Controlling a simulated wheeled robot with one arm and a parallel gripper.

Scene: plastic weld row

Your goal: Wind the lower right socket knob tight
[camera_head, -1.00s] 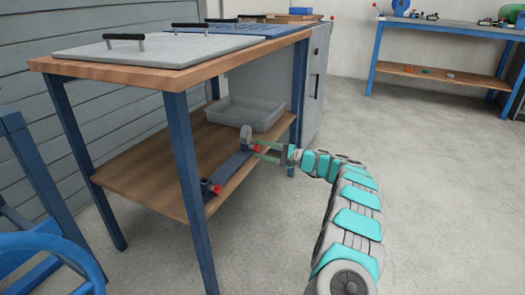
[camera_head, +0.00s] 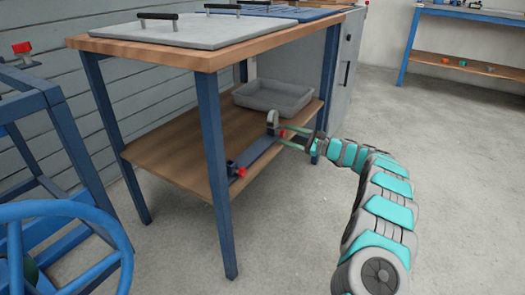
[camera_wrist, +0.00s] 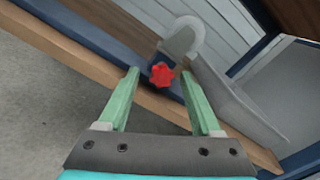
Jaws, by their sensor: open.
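A dark blue bar (camera_head: 255,157) lies along the front of the bench's lower shelf. A red knob (camera_head: 282,133) sits at its right end, beside a grey rounded upright piece (camera_head: 272,118). A second red knob (camera_head: 241,171) is at its left end. My gripper (camera_head: 283,137) reaches in from the right at the right-end knob. In the wrist view, the star-shaped red knob (camera_wrist: 162,75) shows between the tips of my open green fingers (camera_wrist: 160,76). Its left and right sides look clear of the fingers. I cannot tell how deep it sits between them.
A grey tray (camera_head: 273,97) stands on the wooden lower shelf (camera_head: 165,150) behind the bar. A blue bench leg (camera_head: 215,180) stands left of my arm. A blue wheel (camera_head: 70,209) and frame are at the left. The floor at right is clear.

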